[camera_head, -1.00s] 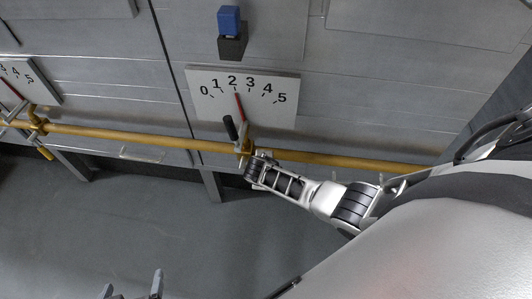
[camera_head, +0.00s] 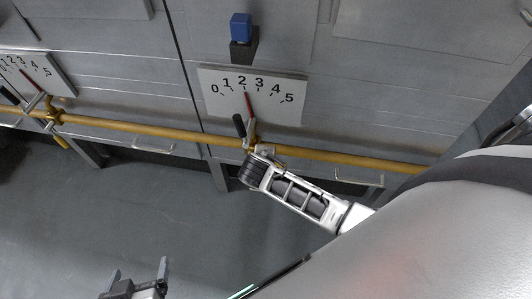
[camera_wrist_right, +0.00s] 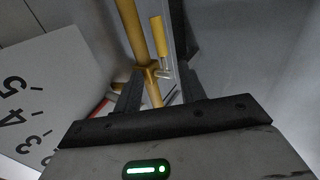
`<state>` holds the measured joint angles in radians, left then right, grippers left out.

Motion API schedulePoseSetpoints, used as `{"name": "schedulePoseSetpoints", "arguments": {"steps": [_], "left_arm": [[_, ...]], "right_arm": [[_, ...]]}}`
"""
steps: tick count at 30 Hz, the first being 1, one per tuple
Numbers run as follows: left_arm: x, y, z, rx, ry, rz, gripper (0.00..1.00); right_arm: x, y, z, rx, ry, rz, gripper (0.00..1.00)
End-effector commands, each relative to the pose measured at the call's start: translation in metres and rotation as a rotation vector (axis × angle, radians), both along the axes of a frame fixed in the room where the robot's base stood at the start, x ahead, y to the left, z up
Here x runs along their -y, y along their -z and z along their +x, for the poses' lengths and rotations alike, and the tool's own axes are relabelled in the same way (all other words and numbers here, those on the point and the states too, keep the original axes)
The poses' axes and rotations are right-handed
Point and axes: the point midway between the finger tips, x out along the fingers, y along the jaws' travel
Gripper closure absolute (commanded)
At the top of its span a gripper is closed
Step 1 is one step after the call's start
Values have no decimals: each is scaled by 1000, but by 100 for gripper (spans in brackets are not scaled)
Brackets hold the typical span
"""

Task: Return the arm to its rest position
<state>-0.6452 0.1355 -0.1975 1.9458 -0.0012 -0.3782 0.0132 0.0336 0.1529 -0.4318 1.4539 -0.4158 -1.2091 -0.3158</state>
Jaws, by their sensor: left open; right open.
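My right arm comes in from the right in the head view, and its wrist end (camera_head: 252,172) is just below the valve on the yellow pipe. In the right wrist view my right gripper (camera_wrist_right: 160,88) is open. The yellow pipe (camera_wrist_right: 132,35) and a valve (camera_wrist_right: 151,70) with a yellow-tipped lever (camera_wrist_right: 158,37) show beyond and between its fingers; I cannot tell whether they touch. A black-handled lever (camera_head: 239,126) also stands at this valve, below a dial. My left gripper (camera_head: 140,272) is open and empty at the bottom left, above the floor.
The white dial (camera_head: 252,95), marked 0 to 5, has its red needle between 2 and 3. A blue-topped block (camera_head: 241,28) is above it. A second dial (camera_head: 40,75) and valve (camera_head: 52,117) are at the left. The grey floor (camera_head: 130,220) is clear.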

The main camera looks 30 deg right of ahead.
Motion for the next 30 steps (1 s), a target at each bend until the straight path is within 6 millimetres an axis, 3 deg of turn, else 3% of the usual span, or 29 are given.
{"name": "schedulePoseSetpoints", "arguments": {"steps": [6,23,26,30], "left_arm": [[-1,-2,0,1,-3,1,13],[1,0,-2,-3,0,-1,13],[1,0,-3,-5,1,-2,13],[2,0,-3,-6,1,-3,13]], "right_arm": [[-6,-13,-7,0,-1,1,59],[-6,-13,-8,0,4,5,59],[-10,-17,-19,1,41,52,59],[-18,-37,-58,1,182,218,59]]}}
